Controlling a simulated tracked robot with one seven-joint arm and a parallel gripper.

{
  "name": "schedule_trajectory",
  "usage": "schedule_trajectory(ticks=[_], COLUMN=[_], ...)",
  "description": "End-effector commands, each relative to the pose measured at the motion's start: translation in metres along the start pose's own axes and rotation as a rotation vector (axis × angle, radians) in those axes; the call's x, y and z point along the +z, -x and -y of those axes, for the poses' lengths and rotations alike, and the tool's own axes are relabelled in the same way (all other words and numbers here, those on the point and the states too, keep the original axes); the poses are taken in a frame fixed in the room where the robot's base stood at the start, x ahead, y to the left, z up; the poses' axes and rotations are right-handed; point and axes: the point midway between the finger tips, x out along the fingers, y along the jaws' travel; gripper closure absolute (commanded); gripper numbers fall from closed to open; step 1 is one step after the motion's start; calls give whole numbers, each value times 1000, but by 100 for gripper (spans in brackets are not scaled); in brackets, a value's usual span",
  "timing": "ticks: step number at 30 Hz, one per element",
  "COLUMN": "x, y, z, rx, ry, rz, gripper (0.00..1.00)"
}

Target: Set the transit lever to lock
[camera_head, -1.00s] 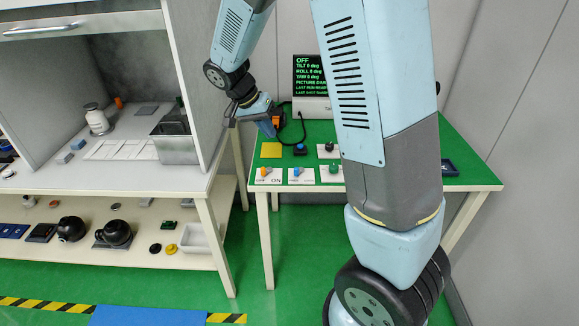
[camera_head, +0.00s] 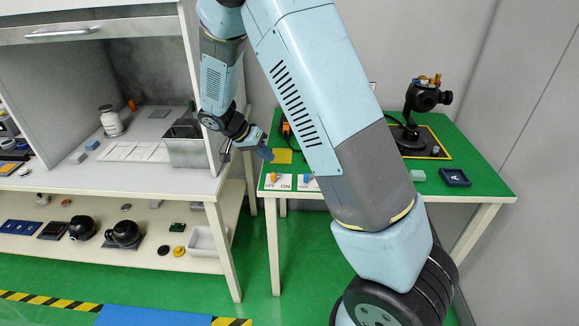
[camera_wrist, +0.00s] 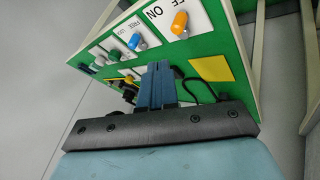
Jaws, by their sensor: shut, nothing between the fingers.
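The blue transit lever (camera_wrist: 137,42) sits on a white plate with small lettering that seems to read FREE and LOCK, in the wrist view. In the head view the lever (camera_head: 308,179) is partly hidden by my arm. I cannot tell which end it points to. Beside it, an orange lever (camera_wrist: 180,21) is on a plate marked ON and OFF; it also shows in the head view (camera_head: 275,177). My gripper (camera_head: 268,155) is shut and empty, above the green table's left edge near the yellow square (camera_head: 283,157), apart from the levers. Its blue fingers also show in the wrist view (camera_wrist: 158,68).
A gimbal device (camera_head: 425,98) stands on a yellow-edged mat at the right of the green table (camera_head: 480,186). A dark tray (camera_head: 455,177) and a pale green block (camera_head: 417,175) lie nearer the front. The white workbench (camera_head: 150,186) with a metal bin (camera_head: 186,150) stands close left of my gripper.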

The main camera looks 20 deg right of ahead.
Motion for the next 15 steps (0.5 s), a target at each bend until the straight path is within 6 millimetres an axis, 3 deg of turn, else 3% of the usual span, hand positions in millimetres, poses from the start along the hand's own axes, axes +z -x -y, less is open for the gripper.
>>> schedule_trajectory(ticks=[15], x=[1], y=[-82], z=[-1], rx=[3], ry=[1], rz=[2], gripper=[100])
